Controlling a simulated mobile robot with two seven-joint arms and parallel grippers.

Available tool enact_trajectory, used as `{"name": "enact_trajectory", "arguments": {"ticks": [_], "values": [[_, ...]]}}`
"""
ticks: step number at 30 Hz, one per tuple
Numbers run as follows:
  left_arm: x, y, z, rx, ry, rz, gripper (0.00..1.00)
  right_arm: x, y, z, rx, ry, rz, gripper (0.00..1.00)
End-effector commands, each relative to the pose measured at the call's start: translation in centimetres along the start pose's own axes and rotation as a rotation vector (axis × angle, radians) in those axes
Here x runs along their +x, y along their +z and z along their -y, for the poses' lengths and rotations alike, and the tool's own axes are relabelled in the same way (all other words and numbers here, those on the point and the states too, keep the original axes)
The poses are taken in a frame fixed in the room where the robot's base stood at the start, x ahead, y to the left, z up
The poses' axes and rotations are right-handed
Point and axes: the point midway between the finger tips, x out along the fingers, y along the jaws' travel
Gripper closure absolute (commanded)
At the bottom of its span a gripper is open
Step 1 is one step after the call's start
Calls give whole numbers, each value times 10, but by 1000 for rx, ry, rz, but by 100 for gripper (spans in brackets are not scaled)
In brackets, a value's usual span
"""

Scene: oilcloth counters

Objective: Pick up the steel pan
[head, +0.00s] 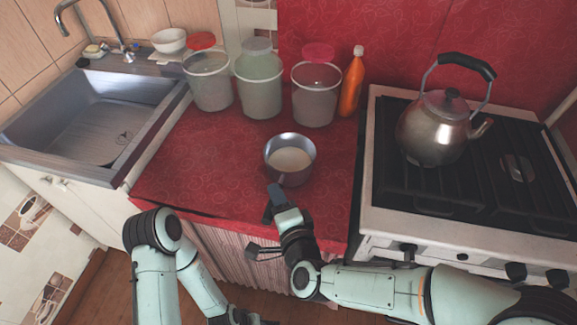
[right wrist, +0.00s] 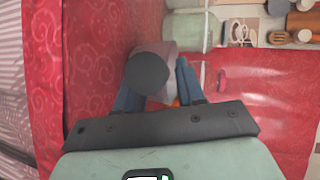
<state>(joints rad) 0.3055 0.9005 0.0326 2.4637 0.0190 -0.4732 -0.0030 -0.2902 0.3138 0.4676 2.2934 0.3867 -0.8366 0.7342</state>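The steel pan (head: 290,150), a small round pot with pale contents, stands upright on the red counter in the head view. My right gripper (head: 278,195) is at its near side, fingers pointing at it. In the right wrist view, the two blue fingers are apart, with a dark round end (right wrist: 147,73), apparently of the pan's handle, showing between them. The greyish pan body (right wrist: 168,52) is partly hidden behind it. I cannot tell whether a finger touches it. My left gripper (head: 240,317) is low at the bottom edge, mostly cut off.
Several lidded containers (head: 259,95) and an orange bottle (head: 352,82) stand behind the pan. A stove (head: 385,200) with a kettle (head: 433,130) is on the right. A sink (head: 95,115) is on the left. The counter left of the pan is clear.

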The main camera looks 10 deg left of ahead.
Motion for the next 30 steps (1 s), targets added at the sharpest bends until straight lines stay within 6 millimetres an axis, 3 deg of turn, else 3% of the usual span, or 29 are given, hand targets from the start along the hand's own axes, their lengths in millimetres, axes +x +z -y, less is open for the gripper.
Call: {"name": "enact_trajectory", "arguments": {"ticks": [1,3,30], "values": [[0,0,0,0,0,0,57,0,0,0,0,0,0,79],[0,0,0,0,0,0,57,0,0,0,0,0,0,100],[0,0,0,0,0,1,57,0,0,0,0,0,-1,100]]}}
